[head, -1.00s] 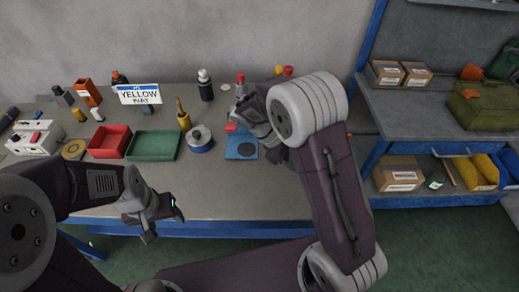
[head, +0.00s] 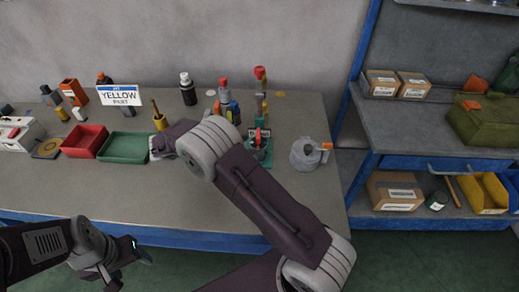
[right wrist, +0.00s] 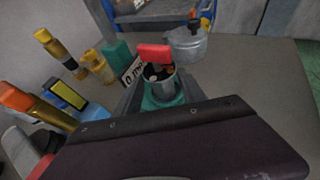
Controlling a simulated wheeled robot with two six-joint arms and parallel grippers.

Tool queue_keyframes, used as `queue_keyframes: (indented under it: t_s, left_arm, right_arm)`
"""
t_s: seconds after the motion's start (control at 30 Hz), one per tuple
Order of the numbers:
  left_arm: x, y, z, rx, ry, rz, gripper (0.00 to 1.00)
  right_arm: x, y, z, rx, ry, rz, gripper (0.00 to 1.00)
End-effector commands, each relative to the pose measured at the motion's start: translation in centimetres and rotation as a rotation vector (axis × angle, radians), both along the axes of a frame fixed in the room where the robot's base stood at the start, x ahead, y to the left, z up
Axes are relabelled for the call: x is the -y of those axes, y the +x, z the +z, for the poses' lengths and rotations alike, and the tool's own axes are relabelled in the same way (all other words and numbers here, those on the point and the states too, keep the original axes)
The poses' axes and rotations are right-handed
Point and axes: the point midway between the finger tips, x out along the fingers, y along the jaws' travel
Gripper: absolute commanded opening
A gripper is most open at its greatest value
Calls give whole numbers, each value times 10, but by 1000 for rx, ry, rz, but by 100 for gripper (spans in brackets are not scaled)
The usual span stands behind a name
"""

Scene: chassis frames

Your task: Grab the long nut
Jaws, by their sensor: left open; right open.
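I cannot pick out the long nut with certainty in either view. A metal cup (right wrist: 158,82) with a red part (right wrist: 153,52) above its rim and small pieces inside stands on a green base. The cup also shows in the head view (head: 260,148), just right of my arm. My right gripper (right wrist: 160,92) is open, its dark fingers to either side of the cup in the picture; the purple link hides much of it. Whether it touches the cup cannot be told. My left gripper (head: 124,262) is open and empty, low at the left in front of the bench.
A silver pot (head: 306,154) stands right of the cup. Red-topped bottles (head: 260,78) stand behind. The bench front is clear.

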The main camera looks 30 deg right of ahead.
Motion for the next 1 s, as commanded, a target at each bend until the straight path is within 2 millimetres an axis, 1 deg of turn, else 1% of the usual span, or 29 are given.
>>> queue_keyframes:
  t_s: [0.17, 0.27, 0.4, 0.57, 0.7, 0.8, 0.9, 1.0]
  left_arm:
    - [0, 0, 0, 0, 0, 0, 62]
    - [0, 0, -1, 0, 0, 0, 62]
    - [0, 0, -2, 0, 0, 0, 62]
    - [0, 0, -2, 0, 0, 0, 62]
    - [0, 0, -3, 0, 0, 0, 62]
    - [0, 0, -3, 0, 0, 0, 62]
    - [0, 0, -3, 0, 0, 0, 62]
    - [0, 0, -3, 0, 0, 0, 62]
  right_arm:
    - [1, 1, 0, -3, -7, 2, 48]
    - [11, 0, -4, -2, -6, 0, 48]
    - [32, -1, -13, -4, -6, -1, 48]
    - [40, -1, -18, -2, -6, 1, 48]
    - [63, -3, -30, -4, -6, -2, 48]
    - [77, -3, -36, -2, -5, 0, 48]
    - [82, -3, -38, -2, -5, 1, 48]
    - [82, -3, -38, -2, -5, 2, 48]
